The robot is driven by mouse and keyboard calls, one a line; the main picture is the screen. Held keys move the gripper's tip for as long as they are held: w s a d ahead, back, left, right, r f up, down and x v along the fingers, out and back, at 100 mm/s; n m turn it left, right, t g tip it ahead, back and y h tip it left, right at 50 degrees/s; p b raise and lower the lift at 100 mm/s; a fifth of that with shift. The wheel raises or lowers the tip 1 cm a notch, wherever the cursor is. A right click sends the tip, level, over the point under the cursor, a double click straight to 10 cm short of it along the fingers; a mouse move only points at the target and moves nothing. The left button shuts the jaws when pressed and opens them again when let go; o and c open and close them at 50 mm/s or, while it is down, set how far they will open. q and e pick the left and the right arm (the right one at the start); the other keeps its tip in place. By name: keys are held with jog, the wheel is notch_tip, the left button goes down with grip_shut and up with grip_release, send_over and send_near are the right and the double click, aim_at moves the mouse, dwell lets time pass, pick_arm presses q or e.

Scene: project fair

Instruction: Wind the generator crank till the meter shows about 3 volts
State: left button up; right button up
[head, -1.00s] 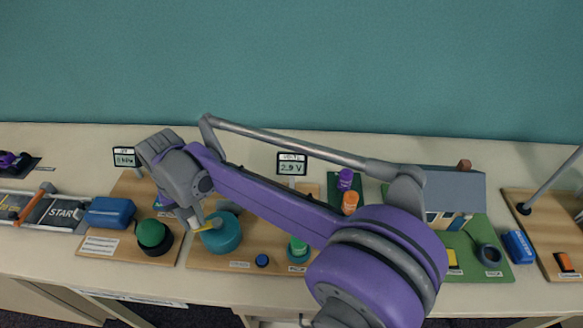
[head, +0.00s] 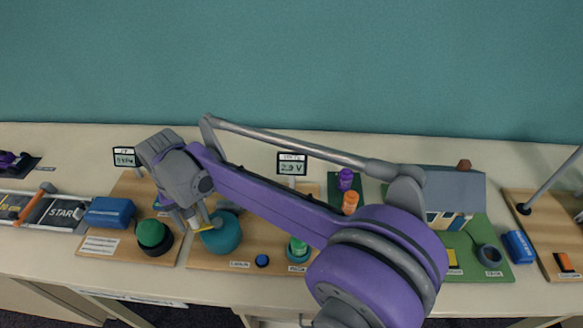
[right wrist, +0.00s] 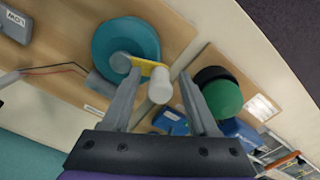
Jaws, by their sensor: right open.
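The generator's teal wheel (head: 221,236) stands on a wooden board. Its yellow crank arm (right wrist: 146,66) ends in a pale knob (right wrist: 160,87). The meter (head: 291,164) behind it appears to read 2.9 V. My right gripper (head: 193,217) reaches down at the crank from above. In the right wrist view my right gripper (right wrist: 161,80) is open, with one finger on each side of the knob and visible gaps. The knob is small in the head view. My left gripper is in neither view.
A green dome (head: 151,234) on a black base stands close left of the crank, with a blue box (head: 110,212) beyond it. A model house (head: 455,195) stands farther right.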

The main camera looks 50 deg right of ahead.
jog(key=shift+r+p, duration=0.85)
jog(key=shift+r, duration=0.65)
jog(key=shift+w+r+p, duration=0.1)
jog(key=shift+r+p, duration=1.4)
jog(key=shift+r, duration=1.55)
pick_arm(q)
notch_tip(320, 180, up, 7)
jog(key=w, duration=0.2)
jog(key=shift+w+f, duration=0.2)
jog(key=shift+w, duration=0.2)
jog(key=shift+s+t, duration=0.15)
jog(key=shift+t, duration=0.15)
pick_arm(e)
jog(key=shift+s+d+f, duration=0.1)
jog(key=shift+s, duration=0.35)
jog(key=s+d+f+n+t, duration=0.1)
jog(key=s+f+n+t, duration=0.1)
jog(key=s, duration=0.5)
jog(key=s+d+f+n+t, duration=0.1)
jog(key=s+f+n+t, duration=0.1)
jog(key=s+f+t, duration=0.2)
jog(key=s+f, duration=0.2)
jog(key=s, duration=0.2)
jog(key=shift+s+d+f, duration=0.25)
jog(key=shift+d+f, duration=0.05)
jog(key=shift+d, duration=0.1)
